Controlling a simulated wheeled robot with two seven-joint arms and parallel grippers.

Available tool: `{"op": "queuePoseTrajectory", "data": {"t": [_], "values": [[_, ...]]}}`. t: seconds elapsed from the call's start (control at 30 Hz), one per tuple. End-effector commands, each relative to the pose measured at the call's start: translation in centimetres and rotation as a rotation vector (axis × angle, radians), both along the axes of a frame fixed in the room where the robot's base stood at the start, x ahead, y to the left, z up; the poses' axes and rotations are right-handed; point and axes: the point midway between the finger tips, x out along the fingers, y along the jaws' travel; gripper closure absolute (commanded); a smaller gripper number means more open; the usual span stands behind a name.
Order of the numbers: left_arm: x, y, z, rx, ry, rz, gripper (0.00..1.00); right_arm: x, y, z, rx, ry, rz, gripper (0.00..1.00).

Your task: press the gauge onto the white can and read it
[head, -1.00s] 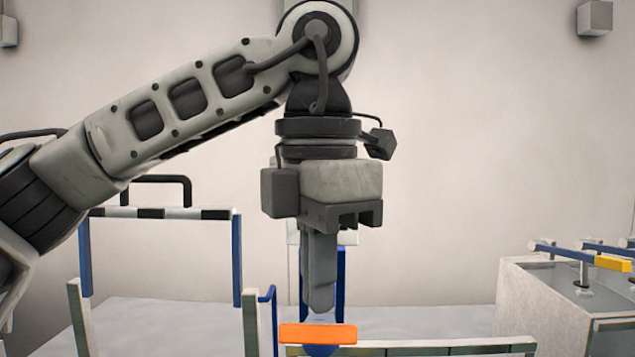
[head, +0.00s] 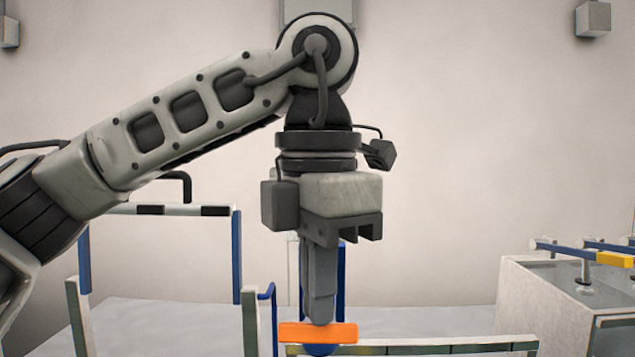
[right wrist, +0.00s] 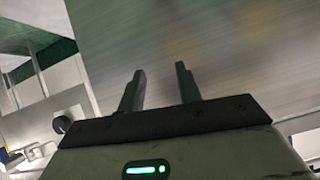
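My left gripper (head: 320,318) points straight down in the head view. Its fingers show nearly edge-on, one in front of the other, so the gap between them is hidden. The fingertips are at the upper edge of an orange bar (head: 318,333); I cannot tell whether they touch it. A blue rounded part (head: 320,350) shows just under the bar, cut by the picture's edge. I cannot make out the white can or a gauge dial in either view. My right gripper (right wrist: 160,78) is open and empty in the right wrist view, with a brushed metal surface beyond it.
A blue-legged frame with a black-and-white top bar (head: 170,210) stands at left. A low pale rail (head: 430,347) runs right of the orange bar. A pale box (head: 535,305) with blue rods and a yellow end (head: 614,260) stands at right.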

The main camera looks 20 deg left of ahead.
Motion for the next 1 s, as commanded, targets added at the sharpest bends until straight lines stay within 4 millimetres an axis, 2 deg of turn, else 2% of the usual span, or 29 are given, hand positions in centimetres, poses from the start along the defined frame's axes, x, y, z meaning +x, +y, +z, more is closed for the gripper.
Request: {"op": "queuePoseTrajectory", "data": {"t": [0.23,0.37,0.6,1.0], "values": [[0.0,0.0,0.0,0.0,0.0,0.002,1.0,0.1,0.2,0.7,0.022,-0.006,-0.002,0.66],[-0.1,0.0,-0.9,0.0,0.0,0.002,1.0,0.4,0.2,0.8,0.026,-0.024,-0.002,0.66],[-0.4,-0.1,-2.1,0.0,0.0,0.002,1.0,-0.1,0.2,-0.2,0.025,-0.018,-0.002,0.66],[-0.8,-0.2,-4.1,0.001,0.001,0.003,1.0,0.1,0.3,-0.7,0.026,-0.04,0.0,0.66]]}}
